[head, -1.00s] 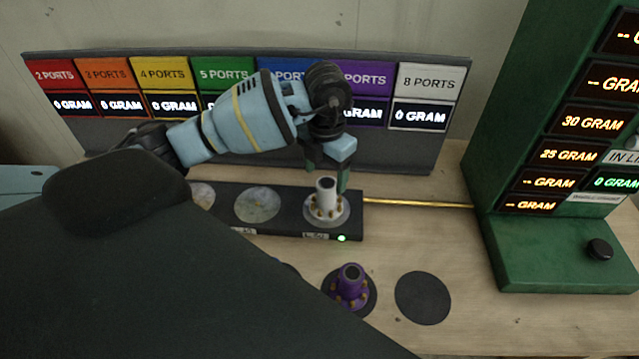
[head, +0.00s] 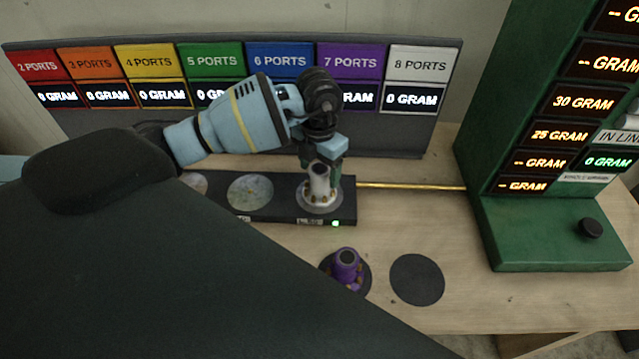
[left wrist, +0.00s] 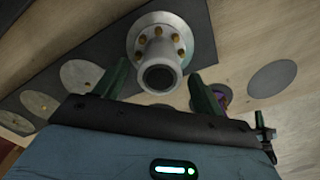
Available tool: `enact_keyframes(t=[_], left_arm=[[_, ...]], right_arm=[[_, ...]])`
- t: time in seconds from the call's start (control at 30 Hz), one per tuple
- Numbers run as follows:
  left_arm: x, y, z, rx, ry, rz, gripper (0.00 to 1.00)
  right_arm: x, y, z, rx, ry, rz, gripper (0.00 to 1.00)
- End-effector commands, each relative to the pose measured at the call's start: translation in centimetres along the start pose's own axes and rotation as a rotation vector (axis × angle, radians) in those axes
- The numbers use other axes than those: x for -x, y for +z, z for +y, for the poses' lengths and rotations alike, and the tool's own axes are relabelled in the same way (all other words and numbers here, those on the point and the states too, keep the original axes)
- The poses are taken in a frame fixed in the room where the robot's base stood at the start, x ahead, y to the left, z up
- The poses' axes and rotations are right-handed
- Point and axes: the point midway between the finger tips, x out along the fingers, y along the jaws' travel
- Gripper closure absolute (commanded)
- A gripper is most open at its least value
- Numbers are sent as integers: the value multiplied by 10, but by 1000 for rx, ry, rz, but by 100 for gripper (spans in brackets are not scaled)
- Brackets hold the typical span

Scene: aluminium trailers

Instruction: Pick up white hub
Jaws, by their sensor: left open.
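The white hub (head: 319,187) stands upright on the right-hand round pad of a black bar, near the lit green light. It has brass ports around its base. My left gripper (head: 322,160) is at the hub's upper part, with fingers behind and beside its neck in the head view. In the left wrist view the hub (left wrist: 160,62) lies ahead between the two dark green fingers of the open left gripper (left wrist: 160,88). Gaps show on both sides, and it is not gripped. My right gripper is not in view.
A purple hub (head: 346,268) stands on a dark disc in front, beside an empty dark disc (head: 417,279). A sign board (head: 400,146) with port labels stands behind. A green display unit (head: 560,235) stands at right. A brass rod (head: 410,187) runs from the bar towards it.

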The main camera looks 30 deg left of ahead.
Motion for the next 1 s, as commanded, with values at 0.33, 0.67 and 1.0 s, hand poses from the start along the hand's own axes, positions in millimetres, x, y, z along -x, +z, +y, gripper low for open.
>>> enact_keyframes(t=[0.33,0.67,1.0], left_arm=[[-30,3,1,0,0,-1,30],[-30,3,0,-1,0,-1,51],[-30,3,1,-1,1,-1,96]], right_arm=[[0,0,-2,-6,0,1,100],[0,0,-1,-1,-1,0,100],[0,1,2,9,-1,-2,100]])
